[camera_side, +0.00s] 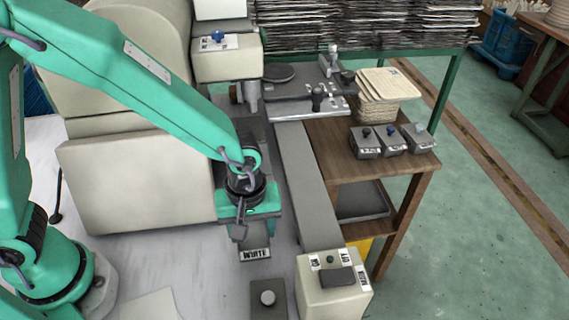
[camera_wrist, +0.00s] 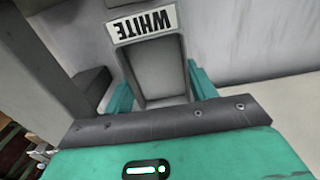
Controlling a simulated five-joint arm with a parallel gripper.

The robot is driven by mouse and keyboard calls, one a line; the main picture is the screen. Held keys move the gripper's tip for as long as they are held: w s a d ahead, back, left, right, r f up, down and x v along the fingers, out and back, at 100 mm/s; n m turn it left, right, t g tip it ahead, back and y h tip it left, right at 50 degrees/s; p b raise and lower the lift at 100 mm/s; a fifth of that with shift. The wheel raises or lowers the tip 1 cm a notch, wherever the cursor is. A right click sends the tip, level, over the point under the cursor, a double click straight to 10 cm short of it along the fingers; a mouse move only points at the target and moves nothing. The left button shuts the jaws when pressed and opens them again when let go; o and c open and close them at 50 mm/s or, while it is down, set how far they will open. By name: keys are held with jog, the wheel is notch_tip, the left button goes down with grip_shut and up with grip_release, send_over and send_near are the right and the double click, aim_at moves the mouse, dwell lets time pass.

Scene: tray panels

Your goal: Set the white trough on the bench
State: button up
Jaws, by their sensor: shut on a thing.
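The trough is a grey, open, box-like piece with a white label reading "WHITE" (camera_side: 255,254). In the wrist view the trough (camera_wrist: 158,72) sits between the two teal fingers of my gripper (camera_wrist: 160,92), which is shut on it. In the side view my gripper (camera_side: 243,212) points down near the middle, left of the long grey rail, and hides most of the trough. Whether the trough touches the surface below cannot be told. The wooden bench (camera_side: 322,150) stands to the right, beyond the rail.
A grey rail (camera_side: 305,185) runs between my gripper and the bench.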

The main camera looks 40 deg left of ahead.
aim_at(253, 238)
jog(key=shift+f, duration=1.9)
jog(key=shift+f, duration=0.1)
jog(key=o, duration=1.2)
jog(key=shift+c, duration=0.2)
notch_tip(253, 238, up, 12)
